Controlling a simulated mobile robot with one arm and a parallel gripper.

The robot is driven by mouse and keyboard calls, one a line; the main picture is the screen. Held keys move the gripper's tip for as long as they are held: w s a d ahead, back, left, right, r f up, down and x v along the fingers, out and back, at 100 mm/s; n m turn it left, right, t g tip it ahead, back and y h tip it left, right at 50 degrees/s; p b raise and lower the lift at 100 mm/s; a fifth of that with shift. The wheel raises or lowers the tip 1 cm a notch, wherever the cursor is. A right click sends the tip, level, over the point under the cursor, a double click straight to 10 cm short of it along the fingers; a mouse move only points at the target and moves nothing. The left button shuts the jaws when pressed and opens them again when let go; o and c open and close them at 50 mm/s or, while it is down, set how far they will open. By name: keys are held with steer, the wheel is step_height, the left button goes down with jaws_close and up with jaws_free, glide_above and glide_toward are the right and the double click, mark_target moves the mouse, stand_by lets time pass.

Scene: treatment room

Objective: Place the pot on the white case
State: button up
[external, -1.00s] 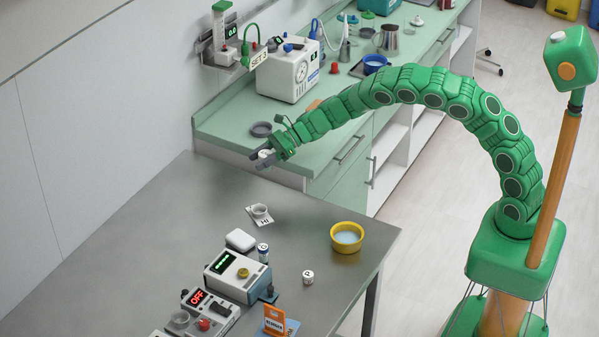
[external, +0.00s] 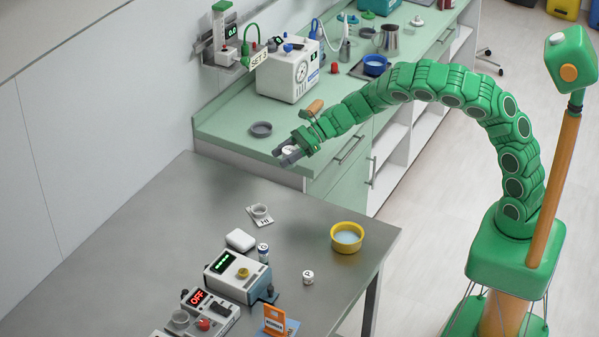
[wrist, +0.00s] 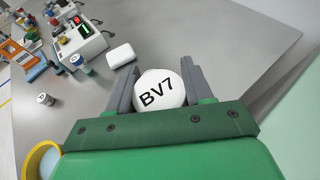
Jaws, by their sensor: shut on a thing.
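A small white round pot marked BV7 (wrist: 160,88) sits between the two grey fingers of my gripper (wrist: 158,88). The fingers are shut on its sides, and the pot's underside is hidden. In the external view my gripper (external: 283,156) holds the pot (external: 289,149) up near the front edge of the green counter, beyond the far end of the steel table. The white case (external: 240,240), a small rounded box, lies on the steel table, apart from the gripper. It also shows in the wrist view (wrist: 119,54), up and left of the pot.
A device with a green display (external: 238,275) stands close to the case, with a small vial (external: 263,252) beside it. A cup on an HI card (external: 260,212) is behind the case. A yellow bowl (external: 347,238) stands to the right. The table's far left is clear.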

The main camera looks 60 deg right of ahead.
steer(key=s+a+r+n+g+y, duration=0.1)
steer(key=s+a+n+g, duration=0.1)
steer(key=s+a, duration=0.35)
steer(key=s+a+r+n+g+y, duration=0.1)
steer(key=s+a+n+g, duration=0.1)
steer(key=a, duration=0.6)
steer(key=s+a+r+n+g, duration=0.1)
steer(key=s+a+g, duration=0.15)
steer(key=a, duration=0.35)
glide_above(237, 240)
steer(key=shift+f, duration=6.4)
steer(key=o, duration=1)
steer(key=shift+f, duration=0.1)
steer(key=shift+o, duration=0.2)
